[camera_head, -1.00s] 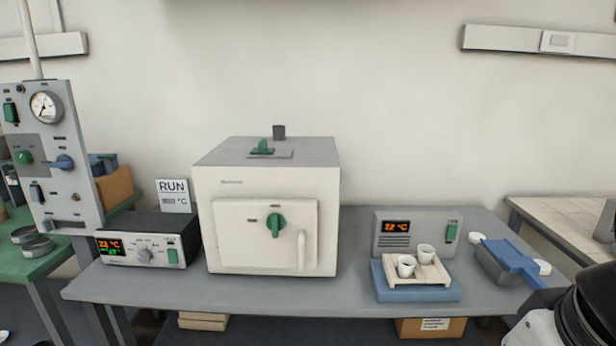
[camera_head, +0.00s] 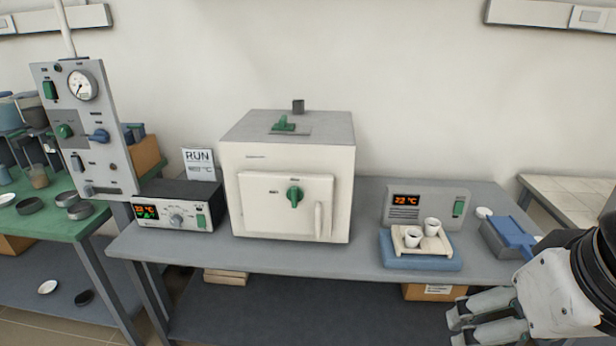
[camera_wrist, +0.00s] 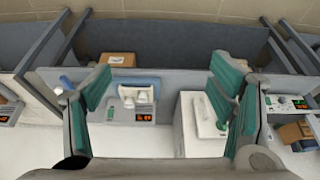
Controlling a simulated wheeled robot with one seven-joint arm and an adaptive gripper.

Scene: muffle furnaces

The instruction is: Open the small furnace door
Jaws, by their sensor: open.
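The small furnace (camera_head: 290,150) is a white box with a grey top, standing on the grey bench. Its white front door (camera_head: 265,205) looks shut, with a green knob (camera_head: 294,196) and an upright white handle (camera_head: 319,220) at its right side. My gripper (camera_head: 458,326) is at the lower right in the head view, in front of the bench and right of the furnace, apart from it. In the upside-down wrist view my gripper (camera_wrist: 165,92) is open and empty, its green-padded fingers spread wide. The furnace (camera_wrist: 188,135) shows there, partly hidden by the right finger.
A controller (camera_head: 176,207) with a RUN sign (camera_head: 200,165) stands left of the furnace. To its right are a grey display unit (camera_head: 428,204) and two white cups on a tray over a blue base (camera_head: 420,258). A blue-topped item (camera_head: 512,238) lies near my arm.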

